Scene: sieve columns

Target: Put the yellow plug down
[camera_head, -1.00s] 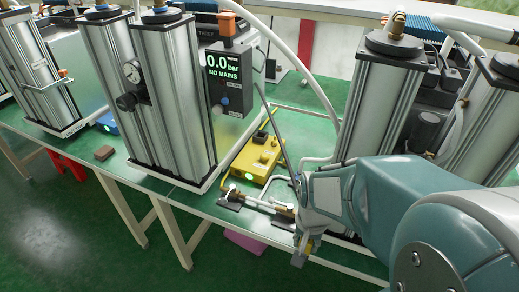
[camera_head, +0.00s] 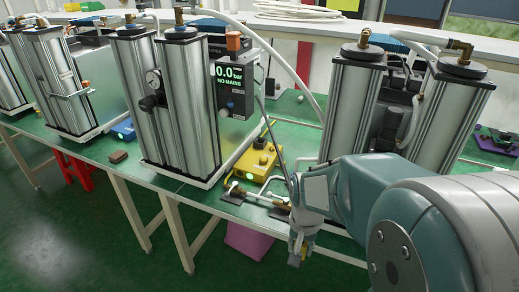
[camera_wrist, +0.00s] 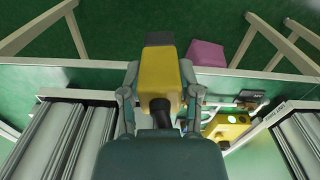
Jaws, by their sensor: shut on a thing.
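In the wrist view, a yellow plug (camera_wrist: 158,72) with a dark end and a black cable boot is between the fingers of my gripper (camera_wrist: 160,85). My gripper is shut on it. In the head view, my gripper (camera_head: 301,246) points down at the front edge of the green table (camera_head: 205,190). Only a small yellow part of the plug (camera_head: 304,254) shows there, low between the fingers. In the wrist view the plug overlaps the table's edge strip and the floor beyond it. I cannot tell its height above the table.
A yellow box (camera_head: 256,160) sits on the table behind my gripper, with brass fittings (camera_head: 275,200) in front of it. Silver columns (camera_head: 180,110) stand to the left and more columns (camera_head: 350,105) to the right. A display (camera_head: 230,90) reads 0.0 bar, NO MAINS. A pink box (camera_head: 247,240) is below the table.

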